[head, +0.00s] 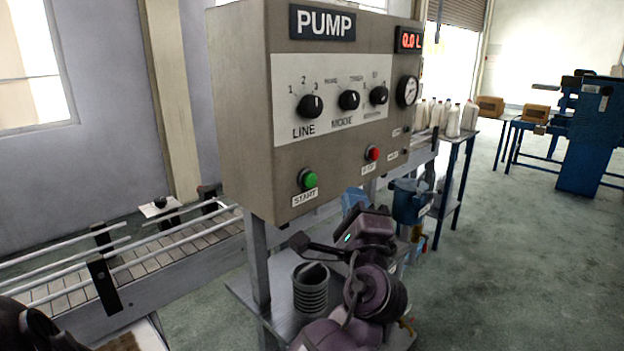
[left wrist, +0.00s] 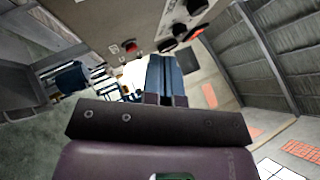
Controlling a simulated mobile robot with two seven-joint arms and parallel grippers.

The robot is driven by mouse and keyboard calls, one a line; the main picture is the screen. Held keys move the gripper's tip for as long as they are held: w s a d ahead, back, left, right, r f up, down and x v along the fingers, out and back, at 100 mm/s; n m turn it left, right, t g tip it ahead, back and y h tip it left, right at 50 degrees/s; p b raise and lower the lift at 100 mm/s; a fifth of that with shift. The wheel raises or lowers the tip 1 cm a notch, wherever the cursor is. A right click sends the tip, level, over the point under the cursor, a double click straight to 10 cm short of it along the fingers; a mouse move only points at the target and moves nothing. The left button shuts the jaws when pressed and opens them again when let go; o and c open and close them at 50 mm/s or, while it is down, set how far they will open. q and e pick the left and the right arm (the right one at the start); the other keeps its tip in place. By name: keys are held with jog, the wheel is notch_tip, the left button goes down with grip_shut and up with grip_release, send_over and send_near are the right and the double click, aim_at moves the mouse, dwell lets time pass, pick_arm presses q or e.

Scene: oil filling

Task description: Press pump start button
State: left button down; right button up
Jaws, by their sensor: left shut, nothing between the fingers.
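The grey pump control box (head: 240,110) stands in the middle of the head view. Its green start button (head: 308,179) is on the lower left of the front face, above a START label. A red button (head: 372,152) sits to the right and shows in the left wrist view too (left wrist: 130,46). My left gripper (head: 354,195) is below and right of the green button, apart from it, with its blue fingers shut and empty. The fingers also show in the left wrist view (left wrist: 165,75). The green button is not visible there. My right gripper is not in view.
Selector knobs (head: 311,106) and a red display (head: 410,40) reading 0.0 L are higher on the box. A metal table (head: 240,290) below carries a ribbed cylinder (head: 310,288). A conveyor (head: 150,262) runs left. A blue motor (head: 410,202) is right of my gripper.

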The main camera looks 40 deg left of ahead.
aim_at(310, 180)
pick_arm(q)
jog(key=a, duration=0.3)
jog(key=a+p, duration=0.1)
jog(key=a, duration=0.1)
jog(key=shift+w+a, duration=0.25)
jog(key=shift+a, duration=0.05)
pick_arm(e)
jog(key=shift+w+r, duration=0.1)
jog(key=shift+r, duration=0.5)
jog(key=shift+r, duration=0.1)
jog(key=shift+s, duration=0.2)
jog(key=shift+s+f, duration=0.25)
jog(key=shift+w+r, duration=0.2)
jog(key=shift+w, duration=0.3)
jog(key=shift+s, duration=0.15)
